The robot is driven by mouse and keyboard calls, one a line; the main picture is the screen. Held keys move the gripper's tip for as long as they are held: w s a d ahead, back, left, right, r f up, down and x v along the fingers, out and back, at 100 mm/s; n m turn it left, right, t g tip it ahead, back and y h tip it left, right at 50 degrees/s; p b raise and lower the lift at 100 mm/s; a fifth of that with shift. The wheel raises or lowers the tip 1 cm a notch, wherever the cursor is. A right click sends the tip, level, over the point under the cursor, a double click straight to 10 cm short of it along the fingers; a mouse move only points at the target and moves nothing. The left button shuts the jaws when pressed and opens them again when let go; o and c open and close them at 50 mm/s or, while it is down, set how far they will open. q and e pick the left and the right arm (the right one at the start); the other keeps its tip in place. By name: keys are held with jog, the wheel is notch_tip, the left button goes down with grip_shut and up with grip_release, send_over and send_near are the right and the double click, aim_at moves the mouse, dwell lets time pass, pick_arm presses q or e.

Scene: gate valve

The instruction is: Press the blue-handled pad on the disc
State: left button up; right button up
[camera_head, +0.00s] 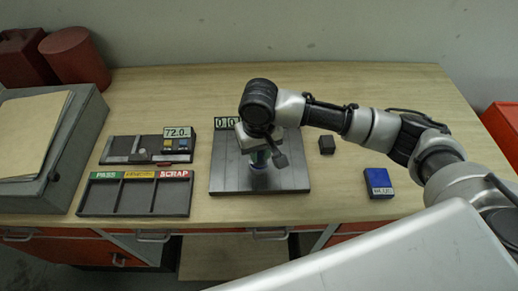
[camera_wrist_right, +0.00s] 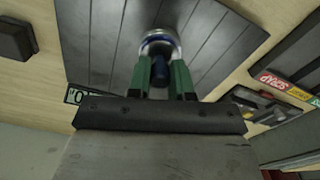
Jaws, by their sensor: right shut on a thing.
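My right gripper (camera_head: 261,158) points down over the dark grooved plate (camera_head: 230,181). In the right wrist view its green fingers (camera_wrist_right: 161,80) are shut on the blue handle of the pad (camera_wrist_right: 160,70). Just beyond the fingertips is a round silver piece with a blue rim, which I take to be the disc (camera_wrist_right: 158,40). In the head view only a small bluish-white edge shows below the fingers. The handle lines up with the round piece, but I cannot tell whether the pad touches it. My left gripper is not in view.
A display reading 72.0 (camera_head: 177,132) sits on a grey unit at left, behind a PASS/SCRAP tray (camera_head: 133,198). A small dark block (camera_head: 326,144) and a blue box (camera_head: 378,183) lie right of the plate. A grey case (camera_head: 72,150) stands far left. Bare table surrounds them.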

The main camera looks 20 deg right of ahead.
jog(key=shift+s+f+p, duration=0.1)
jog(key=shift+p, duration=0.25)
dwell(1.4)
notch_tip(320, 180, up, 7)
jog(key=p, duration=0.9)
